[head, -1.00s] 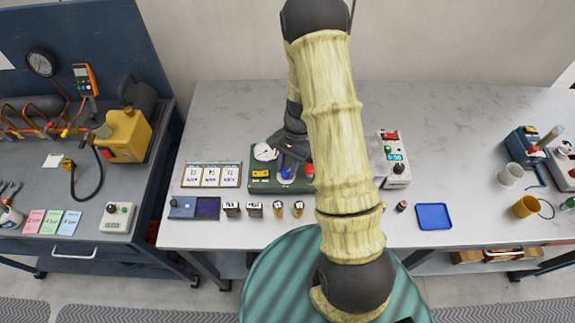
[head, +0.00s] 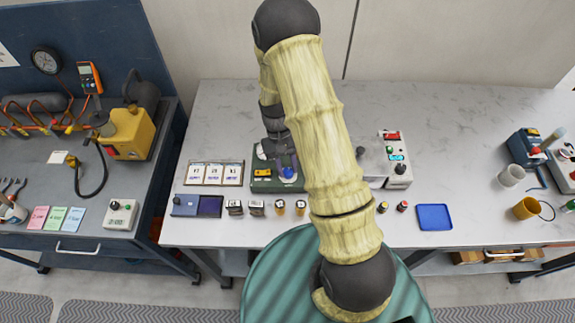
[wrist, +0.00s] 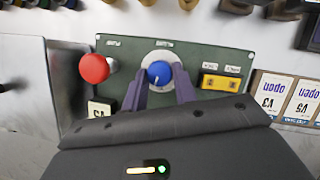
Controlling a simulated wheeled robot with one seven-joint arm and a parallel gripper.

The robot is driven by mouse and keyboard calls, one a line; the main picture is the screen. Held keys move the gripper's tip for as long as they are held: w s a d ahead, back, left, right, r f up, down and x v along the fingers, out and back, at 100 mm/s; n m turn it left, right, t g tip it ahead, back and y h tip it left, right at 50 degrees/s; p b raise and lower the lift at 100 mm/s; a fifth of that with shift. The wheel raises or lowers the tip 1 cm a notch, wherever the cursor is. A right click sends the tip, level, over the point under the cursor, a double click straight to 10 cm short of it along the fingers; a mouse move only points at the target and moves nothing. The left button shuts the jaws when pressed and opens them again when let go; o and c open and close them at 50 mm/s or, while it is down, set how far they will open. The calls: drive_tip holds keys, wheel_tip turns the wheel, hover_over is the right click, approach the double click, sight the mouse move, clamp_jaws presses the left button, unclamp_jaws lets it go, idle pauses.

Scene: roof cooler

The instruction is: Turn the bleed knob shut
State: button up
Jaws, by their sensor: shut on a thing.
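A round blue knob (wrist: 158,72) on a pale dial sits on a dark green panel (wrist: 125,50). It is the likely bleed knob; the label above it is too small to read. My gripper (wrist: 160,84) has its two purple fingers on either side of the blue knob, shut on it. In the head view, the blue knob (head: 288,173) shows on the green panel (head: 262,186), with my gripper (head: 284,161) above it from the back. A white mark shows on the knob, but its setting is unclear.
On the panel, a red knob (wrist: 94,68) stands to one side and a yellow block (wrist: 221,83) to the other. A card rack (head: 213,173) is left of the panel, and a grey control box (head: 394,160) is to the right. Small parts line the front.

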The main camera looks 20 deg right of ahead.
drive_tip(key=shift+w+n+h, duration=0.1)
drive_tip(key=shift+n+h, duration=0.3)
drive_tip(key=shift+n, duration=0.7)
drive_tip(key=shift+a, duration=0.1)
drive_tip(key=shift+r, duration=0.1)
drive_tip(key=o, duration=1)
drive_tip(key=b+v, duration=0.1)
drive_tip(key=v, duration=0.4)
drive_tip(key=b+v, duration=0.1)
drive_tip(key=v, duration=1.1)
drive_tip(key=shift+s+a+r+b, duration=0.1)
drive_tip(key=shift+s+r+b, duration=0.15)
drive_tip(key=shift+b, duration=0.15)
